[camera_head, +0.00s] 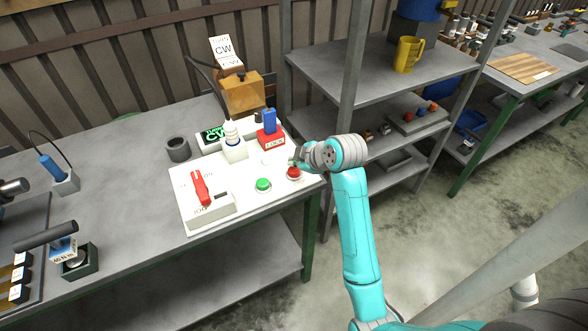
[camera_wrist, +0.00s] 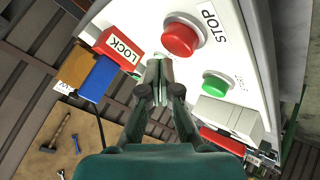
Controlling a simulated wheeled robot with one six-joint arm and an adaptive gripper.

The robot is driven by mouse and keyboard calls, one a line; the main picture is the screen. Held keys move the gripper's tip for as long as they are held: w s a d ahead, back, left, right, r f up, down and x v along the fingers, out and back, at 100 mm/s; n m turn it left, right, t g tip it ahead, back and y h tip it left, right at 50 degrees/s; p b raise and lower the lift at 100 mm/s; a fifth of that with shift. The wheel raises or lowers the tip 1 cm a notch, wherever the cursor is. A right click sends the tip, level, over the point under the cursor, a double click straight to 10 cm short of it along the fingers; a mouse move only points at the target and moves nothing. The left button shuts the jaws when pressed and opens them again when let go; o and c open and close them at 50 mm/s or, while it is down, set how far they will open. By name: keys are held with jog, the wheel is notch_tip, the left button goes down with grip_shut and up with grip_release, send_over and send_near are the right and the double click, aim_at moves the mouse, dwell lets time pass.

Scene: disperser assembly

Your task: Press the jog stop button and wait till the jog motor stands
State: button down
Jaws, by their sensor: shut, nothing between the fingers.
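The red stop button (camera_head: 293,173) sits at the right front of the white control panel (camera_head: 228,207), beside a green button (camera_head: 263,184). In the wrist view the red button (camera_wrist: 181,38) is next to a "STOP" label (camera_wrist: 209,23), with the green button (camera_wrist: 216,84) to its lower right. My gripper (camera_wrist: 158,72) is shut and empty, its fingertips beside the red button in the picture. In the head view my gripper (camera_head: 296,163) is close to the red button; I cannot tell whether they touch. A brown box (camera_head: 243,93) with a "CW" card stands behind; whether a motor turns cannot be told.
A red "LOCK" block (camera_head: 270,139) with a blue piece stands just behind my gripper. Grey shelves (camera_head: 395,62) stand to the right.

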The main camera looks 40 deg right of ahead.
aim_at(295, 171)
jog(key=shift+f, duration=0.1)
dwell(0.7)
jog(key=shift+f, duration=0.35)
jog(key=shift+f, duration=0.9)
dwell(1.1)
dwell(0.4)
jog(key=shift+r, duration=1.35)
jog(key=shift+r, duration=2.5)
